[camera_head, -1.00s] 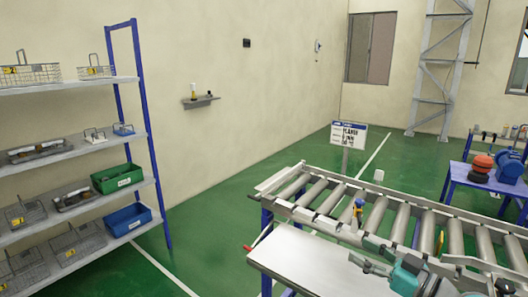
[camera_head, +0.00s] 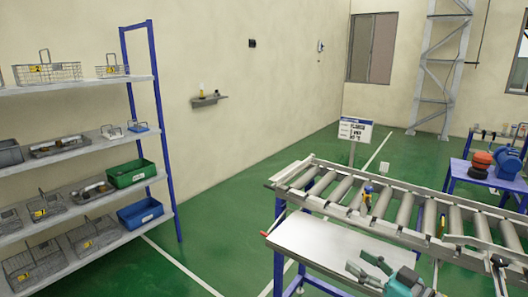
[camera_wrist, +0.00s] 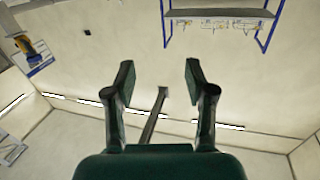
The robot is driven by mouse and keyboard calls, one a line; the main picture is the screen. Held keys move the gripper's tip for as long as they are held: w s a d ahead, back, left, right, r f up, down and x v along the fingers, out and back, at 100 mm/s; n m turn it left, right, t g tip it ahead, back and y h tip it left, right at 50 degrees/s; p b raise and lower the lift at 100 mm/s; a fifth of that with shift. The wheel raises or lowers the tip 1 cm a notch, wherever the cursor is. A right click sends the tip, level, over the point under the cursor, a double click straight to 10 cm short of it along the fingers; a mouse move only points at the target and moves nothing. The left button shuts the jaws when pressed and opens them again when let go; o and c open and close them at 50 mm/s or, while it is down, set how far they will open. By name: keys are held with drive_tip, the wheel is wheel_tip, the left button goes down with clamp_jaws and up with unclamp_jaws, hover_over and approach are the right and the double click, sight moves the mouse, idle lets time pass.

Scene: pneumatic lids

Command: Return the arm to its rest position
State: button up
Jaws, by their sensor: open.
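My gripper (camera_head: 363,265) is at the lower right of the head view, in front of the roller conveyor (camera_head: 352,222). Its fingers are apart, with nothing between them. The wrist view also shows the open gripper (camera_wrist: 159,76), its two dark fingers spread against a pale background. In the head view my gripper overlaps the right part of a pale flat tabletop (camera_head: 315,238); I cannot tell its height above it. The rest of my arm is mostly outside the head view.
A shelf rack (camera_head: 152,100) with wire baskets, a green bin (camera_head: 131,172) and a blue bin (camera_head: 140,213) stands at left. A sign (camera_head: 355,130) stands behind the conveyor. A blue table (camera_head: 488,178) is at right. Green floor between rack and conveyor is clear.

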drive_tip(key=s+a+f+m+t+h, duration=0.1)
drive_tip(key=s+f+m+h, duration=0.25)
drive_tip(key=f, duration=0.45)
drive_tip(key=s+a+f+m+h, duration=0.15)
drive_tip(key=s+f, duration=0.25)
drive_tip(key=f, duration=0.4)
drive_tip(key=s+f+m+h, duration=0.4)
drive_tip(key=s+f, duration=0.4)
drive_tip(key=s, duration=0.4)
drive_tip(key=s+h, duration=0.2)
drive_tip(key=s, duration=1.4)
drive_tip(key=s+a+r+n, duration=0.2)
drive_tip(key=s+r, duration=0.4)
drive_tip(key=s, duration=0.6)
drive_tip(key=shift+r, duration=0.15)
